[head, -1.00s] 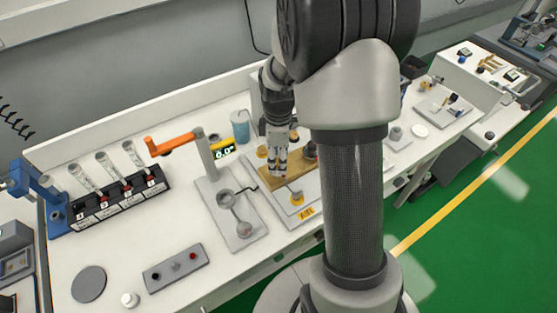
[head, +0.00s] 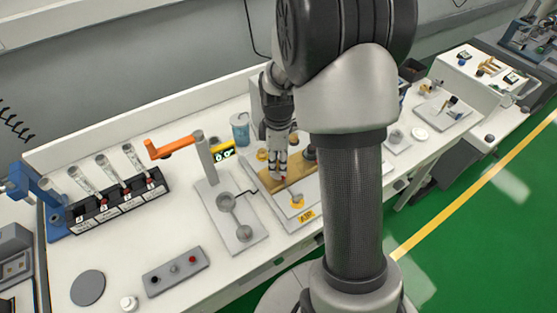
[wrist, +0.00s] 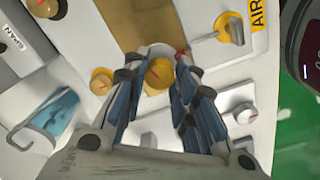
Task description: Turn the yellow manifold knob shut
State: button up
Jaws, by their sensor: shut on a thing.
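In the wrist view my gripper (wrist: 158,62) is shut on a round yellow knob (wrist: 159,75) with a red line on its face, one finger on each side. In the head view my gripper (head: 281,172) points down over a brass-coloured manifold block (head: 297,180), and its fingers hide the held knob there. Another yellow knob (wrist: 102,82) with a red line sits just left of the fingers in the wrist view. A yellow fitting with a grey lever (wrist: 232,28) stands beside the yellow AIR label (wrist: 259,14); the label also shows in the head view (head: 306,216).
A grey post with an orange handle (head: 172,147) and a small yellow-framed display (head: 222,152) stand left of my gripper. A blue cup (head: 240,130) is behind. A rack of tubes (head: 118,203) is farther left. Bare white bench (head: 130,255) lies at front left.

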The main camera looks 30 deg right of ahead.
dwell(0.3)
jog(key=m+p, duration=0.2)
jog(key=m, duration=0.3)
jog(key=shift+r+m, duration=0.1)
jog(key=shift+m, duration=0.3)
jog(key=m+p, duration=0.1)
jog(key=m, duration=0.4)
jog(key=shift+p, duration=0.4)
jog(key=m+p, duration=0.1)
jog(key=m, duration=0.4)
jog(key=shift+m, duration=0.4)
jog(key=m+p, duration=0.1)
jog(key=m, duration=0.4)
jog(key=shift+m, duration=0.3)
jog(key=o, duration=1.1)
jog(key=shift+a, duration=0.1)
jog(key=shift+c, duration=0.2)
